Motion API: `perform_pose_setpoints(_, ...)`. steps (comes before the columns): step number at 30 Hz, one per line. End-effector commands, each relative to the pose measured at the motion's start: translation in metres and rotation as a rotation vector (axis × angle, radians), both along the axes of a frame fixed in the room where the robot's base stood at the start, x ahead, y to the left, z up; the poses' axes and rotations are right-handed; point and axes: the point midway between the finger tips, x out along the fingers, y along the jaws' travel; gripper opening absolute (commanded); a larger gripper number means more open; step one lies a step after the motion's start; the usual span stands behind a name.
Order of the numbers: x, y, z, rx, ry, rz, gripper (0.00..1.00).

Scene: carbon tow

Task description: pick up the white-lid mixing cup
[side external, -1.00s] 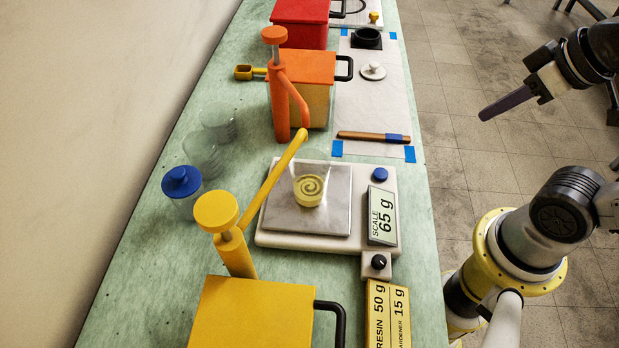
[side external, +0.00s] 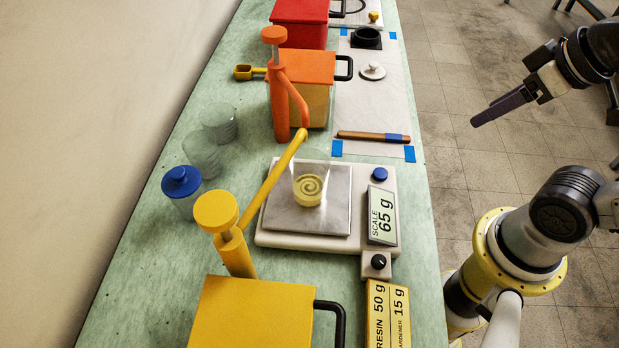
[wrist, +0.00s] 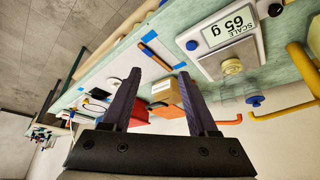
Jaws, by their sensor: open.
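A clear mixing cup (side external: 309,190) with a yellow swirl inside stands upright on the scale's steel plate (side external: 328,222); I see no lid on it. It also shows in the wrist view (wrist: 231,67). A round white lid with a knob (side external: 372,71) lies apart on the taped sheet. A cup with a blue lid (side external: 182,184) stands left of the scale. No cup wearing a white lid is visible. My gripper (side external: 484,115) is open and empty, in the air over the floor right of the bench. Its dark fingers frame the wrist view (wrist: 160,76).
The scale (side external: 390,182) reads 65 g. Yellow (side external: 228,235) and orange (side external: 278,85) pumps rise at its left and behind; the yellow spout reaches near the cup. Clear cups (side external: 203,155) stand left. A brown-handled tool (side external: 372,137) lies on the sheet.

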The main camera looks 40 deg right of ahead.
Motion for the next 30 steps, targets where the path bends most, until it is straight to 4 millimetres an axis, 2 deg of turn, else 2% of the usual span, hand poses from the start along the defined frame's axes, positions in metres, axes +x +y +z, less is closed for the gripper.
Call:
perform_pose_setpoints(1,0.0,0.0,0.0,0.0,0.0,0.0,0.7)
perform_pose_setpoints(6,0.0,0.0,0.0,0.0,0.0,0.0,1.0)
perform_pose_setpoints(15,0.001,0.0,0.001,-0.011,-0.008,0.023,1.0)
perform_pose_setpoints(17,0.008,0.002,0.007,-0.02,-0.039,0.056,1.0)
perform_pose_setpoints(19,0.026,0.008,0.019,-0.029,-0.089,0.117,1.0)
perform_pose_setpoints(23,0.073,0.04,0.03,-0.031,-0.137,0.309,1.0)
perform_pose_setpoints(25,0.098,0.065,0.028,-0.028,-0.149,0.418,1.0)
perform_pose_setpoints(27,0.118,0.094,0.02,-0.019,-0.148,0.522,1.0)
perform_pose_setpoints(30,0.136,0.138,-0.002,-0.005,-0.123,0.651,1.0)
